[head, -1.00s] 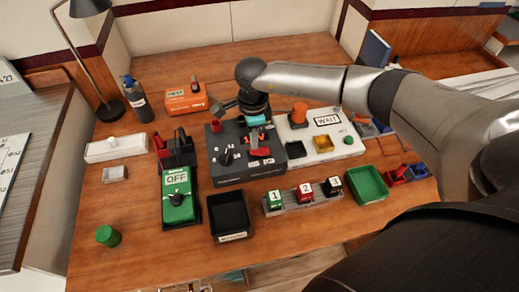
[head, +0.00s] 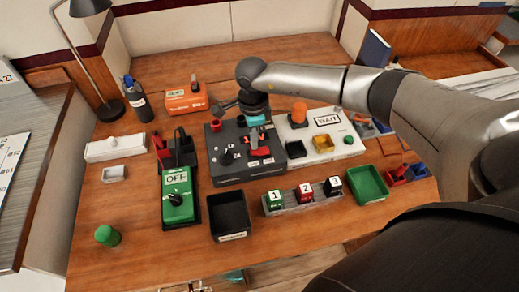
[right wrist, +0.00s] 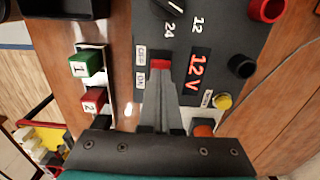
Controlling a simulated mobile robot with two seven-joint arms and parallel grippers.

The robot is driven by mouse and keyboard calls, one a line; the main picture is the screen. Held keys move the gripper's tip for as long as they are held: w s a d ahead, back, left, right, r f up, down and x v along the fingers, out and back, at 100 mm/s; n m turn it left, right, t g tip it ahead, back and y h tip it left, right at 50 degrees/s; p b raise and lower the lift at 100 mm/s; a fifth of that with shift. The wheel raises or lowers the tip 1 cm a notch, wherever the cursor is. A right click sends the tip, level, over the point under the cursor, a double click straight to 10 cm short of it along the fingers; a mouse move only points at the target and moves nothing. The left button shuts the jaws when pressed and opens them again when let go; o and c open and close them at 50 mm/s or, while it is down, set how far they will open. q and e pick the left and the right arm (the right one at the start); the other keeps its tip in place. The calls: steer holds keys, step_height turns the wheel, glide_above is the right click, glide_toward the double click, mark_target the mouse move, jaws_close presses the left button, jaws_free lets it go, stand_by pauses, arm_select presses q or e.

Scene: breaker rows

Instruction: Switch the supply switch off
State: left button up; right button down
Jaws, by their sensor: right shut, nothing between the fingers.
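The supply unit is a dark grey panel box (head: 228,172) in the middle of the table. In the right wrist view its panel (right wrist: 215,55) has a red switch (right wrist: 160,63) beside OFF and ON labels, the red lit figures 12V, a dial and a yellow button. My right gripper (right wrist: 161,74) is shut and empty. Its fingertips are right at the red switch and cover part of it; I cannot tell whether they touch. In the head view my right gripper (head: 255,132) is over the box and hides part of its top. My left gripper is not in view.
A green meter (head: 177,190) reading OFF and a black tray (head: 231,214) are left and in front. Numbered blocks on a rack (head: 305,203) and a green tray (head: 367,184) stand at the front right. A white panel (head: 340,148) adjoins the box. The front left table is mostly clear.

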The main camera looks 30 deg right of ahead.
steer(key=shift+f+b, duration=0.9)
steer(key=shift+f, duration=0.2)
stand_by(0.3)
steer(key=shift+r, duration=0.1)
steer(key=shift+r+p, duration=2.75)
steer(key=shift+r, duration=0.8)
steer(key=shift+f, duration=0.1)
